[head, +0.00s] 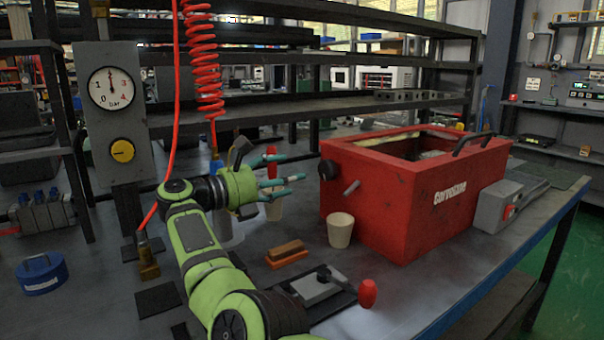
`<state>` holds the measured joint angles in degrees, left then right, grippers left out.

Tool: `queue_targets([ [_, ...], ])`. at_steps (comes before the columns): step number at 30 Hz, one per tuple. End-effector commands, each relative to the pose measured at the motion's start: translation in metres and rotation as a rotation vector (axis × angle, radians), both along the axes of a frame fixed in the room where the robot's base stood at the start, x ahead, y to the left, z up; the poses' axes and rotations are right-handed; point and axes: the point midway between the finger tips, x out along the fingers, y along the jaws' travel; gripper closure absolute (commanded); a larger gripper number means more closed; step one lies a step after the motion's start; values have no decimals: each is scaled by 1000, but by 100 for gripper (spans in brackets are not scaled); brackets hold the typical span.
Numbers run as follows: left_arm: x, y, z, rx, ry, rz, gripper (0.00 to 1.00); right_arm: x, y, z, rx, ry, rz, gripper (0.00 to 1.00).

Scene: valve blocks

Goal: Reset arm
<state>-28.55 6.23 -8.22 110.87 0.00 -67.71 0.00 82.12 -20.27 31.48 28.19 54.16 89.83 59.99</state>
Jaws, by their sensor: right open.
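My right arm, green and black, reaches in from the bottom middle. Its right gripper (290,170) is open, with teal fingers pointing right, above the table and left of the red box (384,200). I see nothing held between the fingers. A pale cup (273,208) stands partly hidden behind and below the fingers. A red upright part (271,160) shows just behind the upper finger; I cannot tell what it belongs to. My left gripper is not in view.
A blue round object (41,273) lies at left.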

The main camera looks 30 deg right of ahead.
Motion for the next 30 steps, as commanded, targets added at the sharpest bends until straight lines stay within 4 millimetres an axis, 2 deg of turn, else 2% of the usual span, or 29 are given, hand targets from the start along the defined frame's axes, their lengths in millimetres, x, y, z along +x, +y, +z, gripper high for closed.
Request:
queue_targets([
  [4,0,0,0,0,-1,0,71,-1,9,1,-1,0,0,28],
  [17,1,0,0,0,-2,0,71,-1,9,0,0,0,-1,28],
  [20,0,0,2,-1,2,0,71,-1,8,6,0,0,-1,28],
  [23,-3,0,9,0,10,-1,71,-1,8,27,-1,-1,-1,28],
  [30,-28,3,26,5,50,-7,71,-1,8,115,-1,-1,-1,28],
])
